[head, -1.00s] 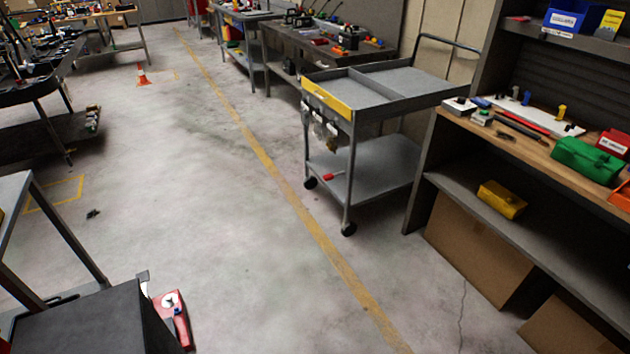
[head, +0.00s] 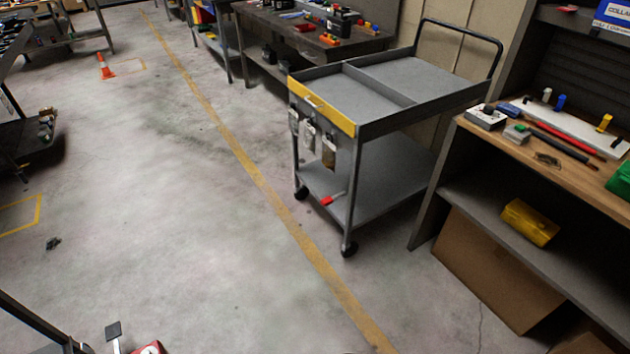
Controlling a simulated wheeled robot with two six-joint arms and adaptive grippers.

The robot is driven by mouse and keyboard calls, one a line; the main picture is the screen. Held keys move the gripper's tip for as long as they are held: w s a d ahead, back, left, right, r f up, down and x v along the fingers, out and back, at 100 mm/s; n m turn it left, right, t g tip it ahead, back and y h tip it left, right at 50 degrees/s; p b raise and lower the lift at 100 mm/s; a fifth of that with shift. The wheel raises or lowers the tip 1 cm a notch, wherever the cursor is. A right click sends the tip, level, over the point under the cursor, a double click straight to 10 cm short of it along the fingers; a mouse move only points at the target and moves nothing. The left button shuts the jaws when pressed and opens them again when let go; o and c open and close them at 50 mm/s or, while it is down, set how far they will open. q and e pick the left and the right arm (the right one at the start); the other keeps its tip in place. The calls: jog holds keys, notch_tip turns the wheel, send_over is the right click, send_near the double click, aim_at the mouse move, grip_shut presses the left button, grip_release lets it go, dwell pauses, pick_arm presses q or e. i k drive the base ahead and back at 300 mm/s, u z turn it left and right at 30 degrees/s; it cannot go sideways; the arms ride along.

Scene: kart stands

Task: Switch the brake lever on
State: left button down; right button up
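I cannot make out a brake lever for certain in the head view. A grey flat-ended stem (head: 115,336) stands up at the bottom left edge. A red object (head: 150,348) beside it is mostly cut off by the frame. A small red-and-white item (head: 333,198) lies at the front edge of the cart's lower shelf; it is too small to identify. Neither of my grippers is in view.
A grey two-shelf cart (head: 418,78) with a yellow front strip stands right of centre. A wooden-topped workbench (head: 590,172) with tools is at the right. An orange cone (head: 105,66) stands far left. The floor (head: 170,230) left of the yellow line is largely clear.

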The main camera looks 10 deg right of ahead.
aim_at(326, 202)
jog(key=i, duration=2.1)
jog(key=u, duration=0.8)
jog(key=i, duration=1.65)
jog(key=z, duration=4.8)
